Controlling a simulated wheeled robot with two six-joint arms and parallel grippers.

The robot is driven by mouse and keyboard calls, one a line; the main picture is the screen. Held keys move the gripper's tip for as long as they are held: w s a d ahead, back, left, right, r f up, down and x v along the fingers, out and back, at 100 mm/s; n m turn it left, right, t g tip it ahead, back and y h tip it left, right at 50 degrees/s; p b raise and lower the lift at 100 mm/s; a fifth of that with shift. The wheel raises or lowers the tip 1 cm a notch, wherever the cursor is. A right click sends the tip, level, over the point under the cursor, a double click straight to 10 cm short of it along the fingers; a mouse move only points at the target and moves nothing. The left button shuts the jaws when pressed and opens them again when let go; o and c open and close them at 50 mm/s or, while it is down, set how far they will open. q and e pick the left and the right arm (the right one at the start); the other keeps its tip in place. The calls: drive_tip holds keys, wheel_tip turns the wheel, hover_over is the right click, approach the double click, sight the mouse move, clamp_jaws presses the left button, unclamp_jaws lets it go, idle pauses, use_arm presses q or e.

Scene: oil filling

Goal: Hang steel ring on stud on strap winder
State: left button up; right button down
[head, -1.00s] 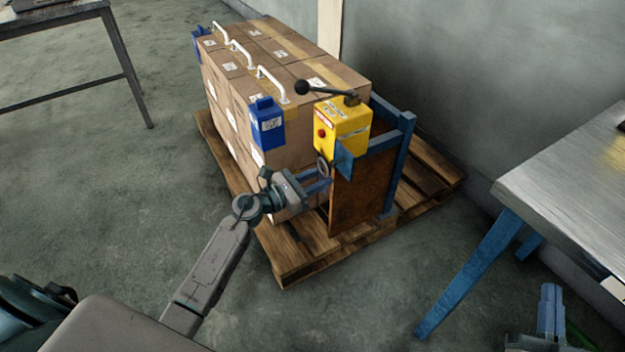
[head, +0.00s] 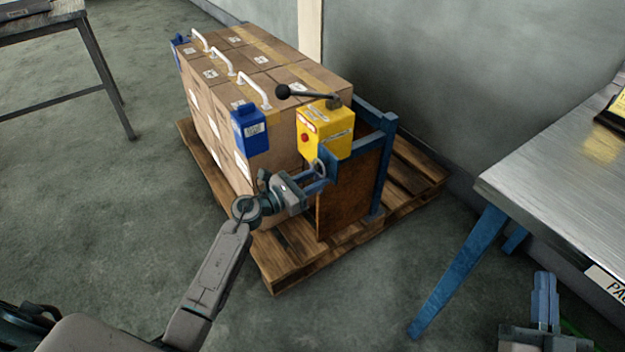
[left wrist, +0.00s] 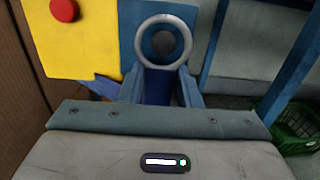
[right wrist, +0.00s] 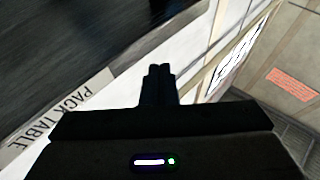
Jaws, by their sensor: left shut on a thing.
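The strap winder is a yellow box (head: 322,138) with a red button and black-knobbed lever on a blue frame. My left gripper (head: 320,176) is shut on the lower edge of the steel ring (head: 314,164), in front of the winder's blue plate. In the left wrist view the ring (left wrist: 140,42) stands upright, facing me, above the fingers (left wrist: 165,86). A dim round shape shows inside it; I cannot tell whether it is the stud or whether the ring is around it. My right gripper (head: 545,287) is shut and empty, beside the pack table; its fingers show in the right wrist view (right wrist: 159,72).
Stacked cartons (head: 216,77) with white handles and blue corner pieces stand on a wooden pallet (head: 272,270) beside the winder. The steel-topped pack table (head: 570,165) is at the right, another table (head: 45,30) at the far left. Open floor lies between.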

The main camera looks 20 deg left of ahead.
use_arm(q)
drive_tip(key=shift+w+d+f, duration=0.15)
drive_tip(key=shift+w+f, duration=0.05)
drive_tip(key=shift+w+d+f+b, duration=0.15)
drive_tip(key=shift+f+b, duration=0.1)
drive_tip(key=shift+b, duration=0.15)
use_arm(e)
drive_tip(key=shift+s+r+n+t+y, duration=0.15)
drive_tip(key=shift+s+r+t, duration=0.1)
drive_tip(key=shift+r+t, duration=0.45)
drive_tip(key=shift+s+r+n+t+y, duration=0.1)
drive_tip(key=shift+s+r+n+t, duration=0.2)
drive_tip(key=shift+r, duration=0.6)
drive_tip(key=shift+s+r+n+t+y, duration=0.1)
drive_tip(key=shift+s+r+t, duration=0.05)
drive_tip(key=shift+r+t, duration=0.55)
drive_tip(key=shift+r, duration=0.15)
use_arm(q)
drive_tip(key=o, duration=1)
